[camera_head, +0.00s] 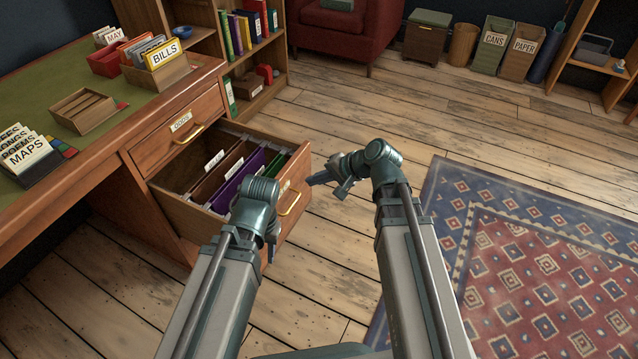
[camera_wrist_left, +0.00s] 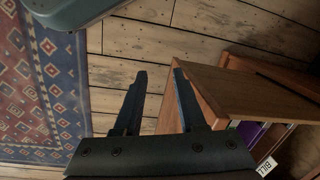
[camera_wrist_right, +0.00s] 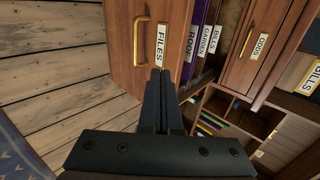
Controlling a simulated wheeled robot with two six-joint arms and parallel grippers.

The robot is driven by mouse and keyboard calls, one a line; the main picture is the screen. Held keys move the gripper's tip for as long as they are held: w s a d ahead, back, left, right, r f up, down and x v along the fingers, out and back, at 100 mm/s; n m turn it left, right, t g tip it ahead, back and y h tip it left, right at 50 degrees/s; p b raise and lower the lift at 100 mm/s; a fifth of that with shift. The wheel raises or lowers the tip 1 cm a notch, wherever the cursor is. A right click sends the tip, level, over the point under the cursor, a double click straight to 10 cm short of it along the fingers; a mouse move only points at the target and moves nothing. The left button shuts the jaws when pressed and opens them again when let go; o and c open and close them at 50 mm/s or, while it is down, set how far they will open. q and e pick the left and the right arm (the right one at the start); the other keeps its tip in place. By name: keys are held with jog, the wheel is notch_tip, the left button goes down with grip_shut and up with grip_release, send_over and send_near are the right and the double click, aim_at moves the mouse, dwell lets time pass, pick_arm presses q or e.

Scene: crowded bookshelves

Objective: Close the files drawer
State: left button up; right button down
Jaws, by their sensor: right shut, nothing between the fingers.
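The files drawer (camera_head: 301,172) is the lower drawer of the wooden desk and stands pulled out, with brown, purple and green folders inside. Its brass handle (camera_head: 290,204) faces the open floor. In the right wrist view, its front carries the FILES label (camera_wrist_right: 160,46) beside the handle (camera_wrist_right: 139,42). My right gripper (camera_head: 313,181) is shut and empty, pointing at the drawer front near the label; I cannot tell whether it touches. My left gripper (camera_wrist_left: 160,75) is open and empty, with one finger close to the drawer's corner (camera_wrist_left: 212,88). My left arm hides part of the drawer in the head view.
A closed drawer labelled ODDS (camera_head: 181,121) is above. The desktop holds a BILLS card box (camera_head: 160,72), a MAPS card box (camera_head: 30,160) and an empty wooden tray (camera_head: 88,112). A bookshelf (camera_head: 262,92) stands behind. Floor and a patterned rug (camera_head: 530,265) lie open to the right.

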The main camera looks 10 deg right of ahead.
aim_at(282, 182)
jog(key=w+a+f, duration=0.1)
jog(key=a, duration=0.1)
jog(key=w+a+f+b, duration=0.2)
jog(key=w+a, duration=0.1)
jog(key=shift+w+a+f, duration=0.1)
jog(key=shift+a+f, duration=0.2)
jog(key=shift+a, duration=0.05)
pick_arm(q)
notch_tip(282, 182, down, 4)
jog(key=shift+r, duration=0.2)
pick_arm(e)
jog(key=shift+w+a, duration=0.25)
jog(key=shift+a, duration=0.1)
